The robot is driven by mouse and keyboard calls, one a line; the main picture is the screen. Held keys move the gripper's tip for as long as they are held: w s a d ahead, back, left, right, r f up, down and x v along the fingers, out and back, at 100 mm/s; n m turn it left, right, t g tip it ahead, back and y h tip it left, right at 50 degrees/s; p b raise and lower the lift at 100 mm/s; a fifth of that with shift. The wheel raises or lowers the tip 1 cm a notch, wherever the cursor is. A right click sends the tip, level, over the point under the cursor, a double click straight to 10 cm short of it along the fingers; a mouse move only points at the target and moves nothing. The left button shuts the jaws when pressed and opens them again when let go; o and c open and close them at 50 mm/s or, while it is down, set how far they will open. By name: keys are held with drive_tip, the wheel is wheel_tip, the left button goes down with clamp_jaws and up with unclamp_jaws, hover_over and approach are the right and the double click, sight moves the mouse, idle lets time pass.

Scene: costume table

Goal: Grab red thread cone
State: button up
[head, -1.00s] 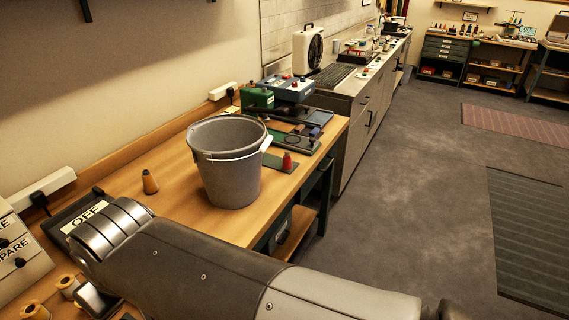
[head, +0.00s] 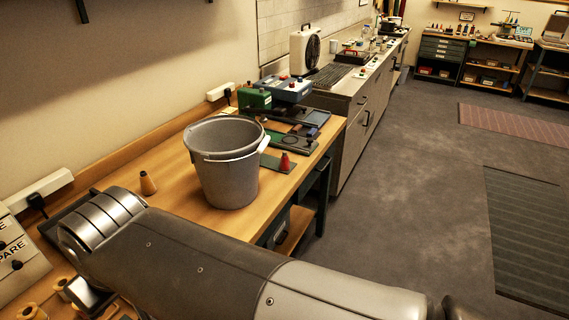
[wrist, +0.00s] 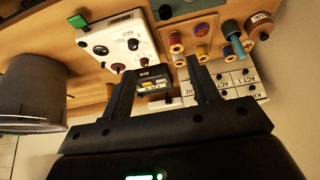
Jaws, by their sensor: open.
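A small red cone (head: 285,162) stands upright on a dark green mat by the bench's right edge in the head view, just right of the grey bucket. It looks like the red thread cone. My gripper (wrist: 161,69) is open and empty in the wrist view, its two dark fingers spread. It points at another part of the bench, with a white box and several spools, well away from that cone. In the head view my gripper is hidden beyond my arm.
The grey bucket (head: 226,180) stands between my arm and the red cone; it also shows at the left of the wrist view (wrist: 30,90). A tan cone (head: 147,183) stands left of it. Green (head: 254,98) and blue (head: 286,89) boxes stand behind.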

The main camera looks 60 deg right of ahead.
drive_tip(key=w+d+r+m+g+h, duration=0.1)
drive_tip(key=w+d+r+m+h, duration=0.1)
drive_tip(key=w+d+r, duration=0.9)
drive_tip(key=w+d+m, duration=0.1)
drive_tip(key=w+d, duration=0.5)
drive_tip(key=d, duration=0.4)
drive_tip(key=m+g, duration=0.1)
drive_tip(key=m, duration=0.4)
hover_over(285, 152)
drive_tip(key=s+a, duration=0.2)
wheel_tip(285, 152, down, 21)
drive_tip(key=shift+h, duration=0.4)
drive_tip(key=x, duration=0.5)
drive_tip(key=shift+s+a+f, duration=0.1)
drive_tip(key=shift+a+f, duration=0.05)
drive_tip(key=shift+f, duration=0.1)
drive_tip(key=shift+d+x, duration=0.1)
drive_tip(key=shift+x, duration=1.2)
drive_tip(key=shift+d+x, duration=0.15)
drive_tip(key=shift+x, duration=1.15)
